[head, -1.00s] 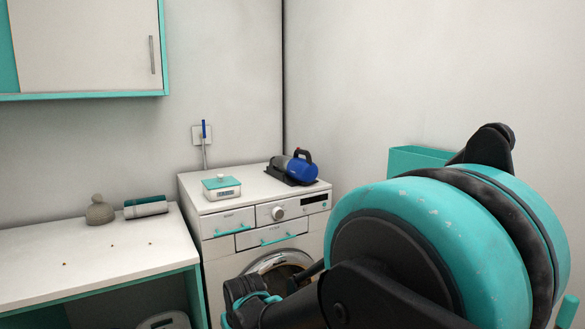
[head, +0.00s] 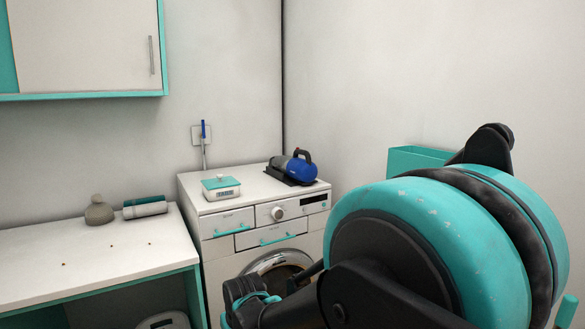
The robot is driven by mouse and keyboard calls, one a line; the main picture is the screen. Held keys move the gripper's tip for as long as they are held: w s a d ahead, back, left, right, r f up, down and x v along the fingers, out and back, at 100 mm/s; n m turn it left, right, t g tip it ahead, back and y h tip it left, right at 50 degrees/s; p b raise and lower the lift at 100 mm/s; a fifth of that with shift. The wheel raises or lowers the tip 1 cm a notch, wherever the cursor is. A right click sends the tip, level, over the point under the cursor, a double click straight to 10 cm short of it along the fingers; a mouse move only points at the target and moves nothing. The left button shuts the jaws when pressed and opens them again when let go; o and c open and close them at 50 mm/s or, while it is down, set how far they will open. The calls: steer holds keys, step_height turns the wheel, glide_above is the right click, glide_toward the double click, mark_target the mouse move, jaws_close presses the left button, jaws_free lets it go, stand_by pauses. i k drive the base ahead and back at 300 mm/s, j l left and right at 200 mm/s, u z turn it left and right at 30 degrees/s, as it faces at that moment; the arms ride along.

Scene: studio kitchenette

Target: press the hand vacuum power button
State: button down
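The hand vacuum (head: 299,166), blue and dark grey with a black handle, sits in a dark cradle on the back right of the washing machine top (head: 262,200). Its power button is too small to make out. My arm fills the lower right of the head view. Part of it, dark with a teal band, shows low in front of the washing machine door. My gripper's fingertips cannot be made out, so its opening is unclear. Nothing of my arm touches the vacuum.
A small white and teal scale (head: 221,187) stands on the machine left of the vacuum. A teal bin (head: 415,158) is at right. A cabinet (head: 85,45) hangs upper left.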

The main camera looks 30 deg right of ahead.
mark_target(303, 172)
steer(key=i+j+z, duration=0.1)
steer(key=i, duration=0.4)
steer(key=i+j, duration=0.35)
steer(key=i+l+z, duration=0.05)
steer(key=i, duration=0.05)
